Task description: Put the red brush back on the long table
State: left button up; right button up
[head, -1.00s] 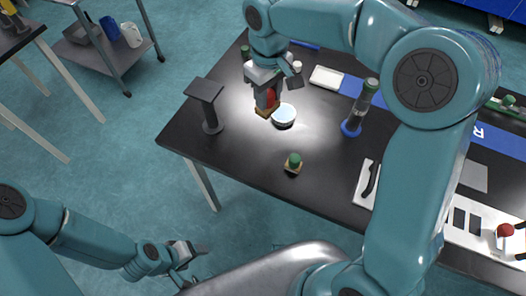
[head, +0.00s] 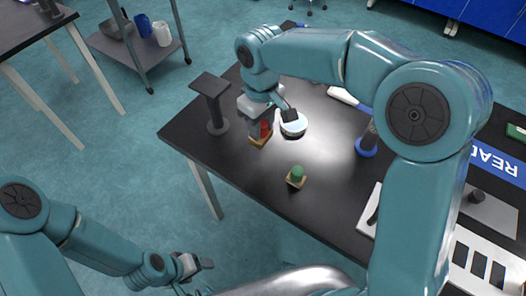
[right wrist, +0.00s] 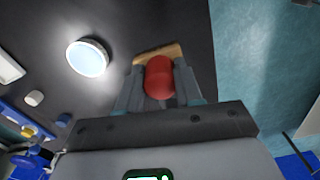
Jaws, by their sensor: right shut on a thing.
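The red brush, with a red handle and a wooden base, is in my right gripper (head: 262,122). In the head view its wooden base (head: 259,140) is at or just above the left part of the black long table (head: 228,165); I cannot tell whether it touches. In the right wrist view the red handle (right wrist: 158,78) sits between the two grey fingers, with the wooden base (right wrist: 160,51) beyond it. My left gripper (head: 197,264) is low at the left, away from the table and apparently empty; its opening is unclear.
A round white-topped dish (head: 293,124) stands just right of the brush. A black stand (head: 215,107) is to its left. A green brush (head: 297,175) sits nearer the front edge. A blue-based cylinder (head: 366,146) stands to the right. Bare table lies between them.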

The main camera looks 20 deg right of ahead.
notch_tip(320, 180, down, 10)
jog(key=shift+f, duration=0.1)
dwell(0.4)
jog(key=shift+f+b, duration=0.15)
jog(key=shift+b, duration=0.2)
jog(key=o, duration=0.9)
notch_tip(320, 180, up, 12)
jog(key=shift+s+r+p, duration=0.1)
jog(key=shift+r+p, duration=0.15)
jog(key=shift+p, duration=0.3)
jog(key=shift+f, duration=0.1)
